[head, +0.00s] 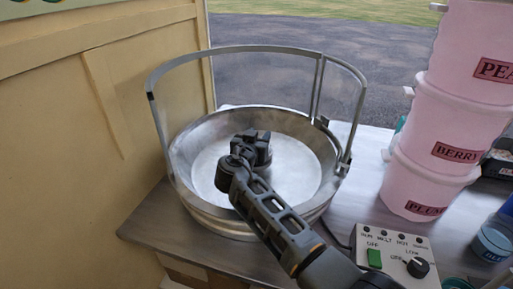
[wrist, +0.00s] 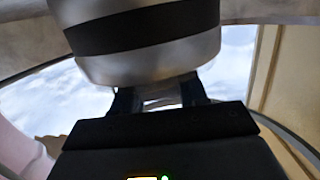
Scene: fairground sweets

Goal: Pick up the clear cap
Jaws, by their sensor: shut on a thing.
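My gripper (head: 256,142) is down inside the metal bowl, over its middle, in the head view. In the wrist view its two dark fingers (wrist: 160,100) are shut on a small, pale, see-through piece (wrist: 161,103), which looks like the clear cap. Only a sliver of it shows; the gripper body hides the rest. A silver cylinder with a dark band (wrist: 145,28) stands close beyond the fingers in the wrist view. In the head view my arm and gripper hide the cap and most of that cylinder.
The wide metal bowl (head: 182,158) is ringed by a clear shield with a metal frame (head: 152,98). A control box (head: 393,246) and stacked pink tubs (head: 430,178) stand to the right on the metal counter (head: 350,205). A cream wall (head: 120,130) is close on the left.

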